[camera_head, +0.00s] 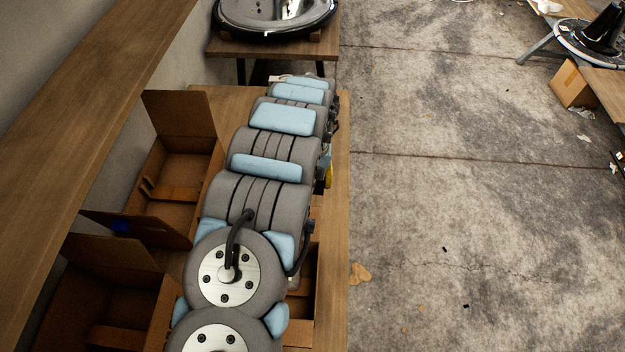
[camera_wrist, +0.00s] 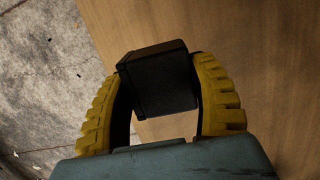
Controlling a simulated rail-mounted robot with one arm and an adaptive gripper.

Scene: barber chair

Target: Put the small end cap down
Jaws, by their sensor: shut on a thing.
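The small end cap (camera_wrist: 158,82) is a black, box-like piece in the wrist view. My gripper (camera_wrist: 160,68) has two yellow ribbed fingers, one on each side of the cap, and is shut on it. The wooden bench top (camera_wrist: 250,40) shows behind the cap; I cannot tell how far the cap is from it. In the head view my arm hides the cap, and only a bit of yellow from my gripper (camera_head: 328,176) shows at the arm's right side, near the right edge of the bench (camera_head: 337,250).
Open cardboard boxes stand left of my arm, one farther back (camera_head: 178,165) and one nearer (camera_head: 100,300); another box (camera_head: 300,325) is partly hidden beneath the arm. A wooden shelf (camera_head: 70,120) runs along the left. Concrete floor (camera_head: 480,200) lies beyond the bench's right edge.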

